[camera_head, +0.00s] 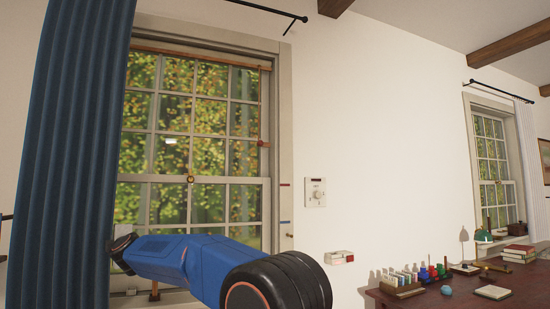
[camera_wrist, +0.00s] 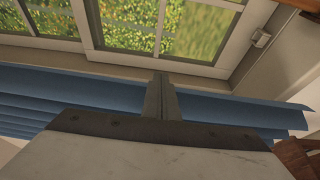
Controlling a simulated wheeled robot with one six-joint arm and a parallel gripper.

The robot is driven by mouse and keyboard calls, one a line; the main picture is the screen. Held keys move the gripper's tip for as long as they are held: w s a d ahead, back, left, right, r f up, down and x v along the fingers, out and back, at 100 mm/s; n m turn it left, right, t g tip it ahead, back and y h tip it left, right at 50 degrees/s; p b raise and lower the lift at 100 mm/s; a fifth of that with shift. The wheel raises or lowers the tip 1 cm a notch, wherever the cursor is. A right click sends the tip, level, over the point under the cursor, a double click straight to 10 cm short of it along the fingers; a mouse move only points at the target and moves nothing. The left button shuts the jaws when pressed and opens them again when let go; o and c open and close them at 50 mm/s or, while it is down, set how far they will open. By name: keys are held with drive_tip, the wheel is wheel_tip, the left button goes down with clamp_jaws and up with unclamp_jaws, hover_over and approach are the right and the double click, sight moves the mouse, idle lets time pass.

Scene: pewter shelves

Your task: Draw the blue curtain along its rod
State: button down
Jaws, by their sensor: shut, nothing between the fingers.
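The blue curtain (camera_head: 70,150) hangs in folds at the left in the head view, over the window's left side. The black rod (camera_head: 262,8) shows at the top, above the window (camera_head: 190,140). My blue arm reaches left across the window's lower part, and its dark end is by the curtain's right edge; the fingers are not clear there. In the wrist view my gripper (camera_wrist: 160,78) is shut, its fingers together with nothing between them. Blue curtain cloth (camera_wrist: 50,100) spreads behind the fingers on both sides; I cannot tell whether they touch it.
A wall control (camera_head: 315,192) and a small box (camera_head: 339,258) are on the wall right of the window. A desk (camera_head: 450,298) with books (camera_head: 518,253) and small items stands at the lower right. A second window (camera_head: 492,165) is farther right. The wall between the windows is mostly bare.

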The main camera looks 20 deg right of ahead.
drive_tip(key=v, duration=1)
drive_tip(key=shift+s+a, duration=0.25)
idle(0.3)
idle(0.4)
